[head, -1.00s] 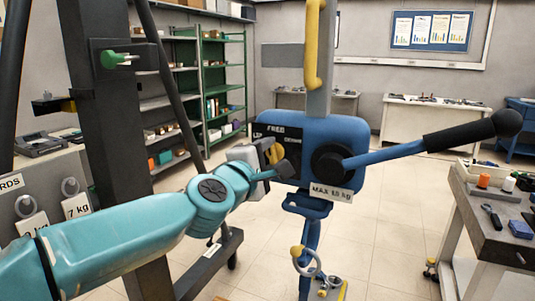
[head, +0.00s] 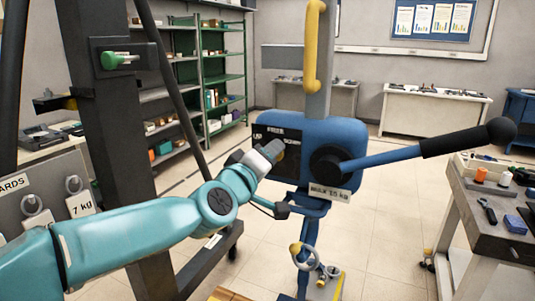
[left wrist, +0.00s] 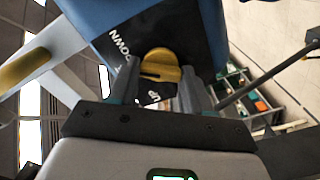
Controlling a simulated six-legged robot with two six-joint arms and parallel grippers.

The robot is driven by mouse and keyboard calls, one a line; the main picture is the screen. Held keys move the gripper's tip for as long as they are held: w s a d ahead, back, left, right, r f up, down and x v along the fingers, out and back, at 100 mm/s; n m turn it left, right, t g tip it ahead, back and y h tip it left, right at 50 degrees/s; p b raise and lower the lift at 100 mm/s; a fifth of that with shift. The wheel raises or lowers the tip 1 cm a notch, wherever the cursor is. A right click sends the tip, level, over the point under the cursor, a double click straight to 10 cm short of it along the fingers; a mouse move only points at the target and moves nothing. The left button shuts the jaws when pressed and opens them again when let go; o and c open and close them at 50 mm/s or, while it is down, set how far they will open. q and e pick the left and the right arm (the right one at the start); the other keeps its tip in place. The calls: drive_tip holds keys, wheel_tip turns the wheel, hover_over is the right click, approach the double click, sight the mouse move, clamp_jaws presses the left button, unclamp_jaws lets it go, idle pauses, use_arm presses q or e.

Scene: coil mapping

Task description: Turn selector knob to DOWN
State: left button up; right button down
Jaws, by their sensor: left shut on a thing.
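The blue hoist body (head: 342,133) hangs from a grey post and carries a black plate with FREE, UP and DOWN labels. In the left wrist view, the yellow selector knob (left wrist: 160,66) sits on that plate, with DOWN above left of it and UP partly seen below it. My left gripper (head: 277,150) reaches the plate from the left and covers most of the knob in the head view. In the left wrist view, its two fingers (left wrist: 158,84) are shut on the knob, one at each side. I cannot tell which label the knob points at. My right gripper is out of view.
A long lever (head: 425,149) with a black grip sticks out right from the hoist. A dark upright column (head: 125,150) stands at left. A yellow handle (head: 313,45) is above the hoist, and a hook (head: 303,253) hangs below. A workbench (head: 490,215) is at right.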

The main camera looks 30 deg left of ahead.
use_arm(q)
drive_tip(key=shift+f+m, duration=0.15)
drive_tip(key=shift+m, duration=0.45)
drive_tip(key=o, duration=1.1)
drive_tip(key=shift+c, duration=0.2)
drive_tip(key=s+p, duration=0.2)
drive_tip(key=s, duration=1.4)
drive_tip(key=shift+s+d, duration=0.2)
drive_tip(key=shift+d, duration=0.25)
